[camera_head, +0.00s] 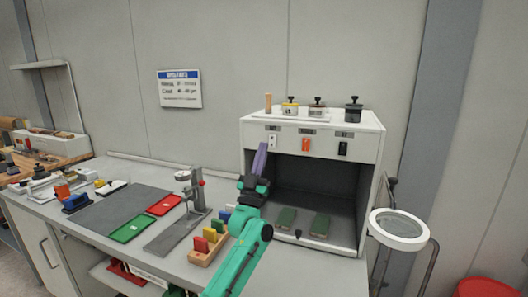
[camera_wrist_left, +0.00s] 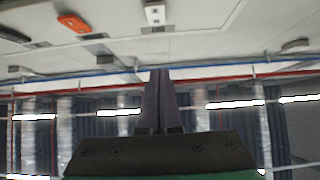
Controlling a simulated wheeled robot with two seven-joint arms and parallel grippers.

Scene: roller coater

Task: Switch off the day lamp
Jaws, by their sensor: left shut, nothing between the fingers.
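A light grey cabinet (camera_head: 376,150) with an open front stands on the bench. Its top front panel carries a white switch (camera_head: 272,141), an orange switch (camera_head: 306,145) and a black switch (camera_head: 343,148), each under a small label too small to read. Which one belongs to the day lamp I cannot tell. My left gripper (camera_head: 263,147) is shut and empty, its purple fingers pointing up just left of and below the white switch. In the left wrist view the fingertips (camera_wrist_left: 160,73) are apart from the white switch (camera_wrist_left: 155,15); the orange switch (camera_wrist_left: 74,22) is to the left.
Several black-knobbed pots (camera_head: 353,110) stand on the cabinet. A stand (camera_head: 197,195), red tray (camera_head: 164,205), green tray (camera_head: 131,228) and a rack of coloured blocks (camera_head: 207,248) are left of my arm. A round magnifier-like ring (camera_head: 400,240) is right.

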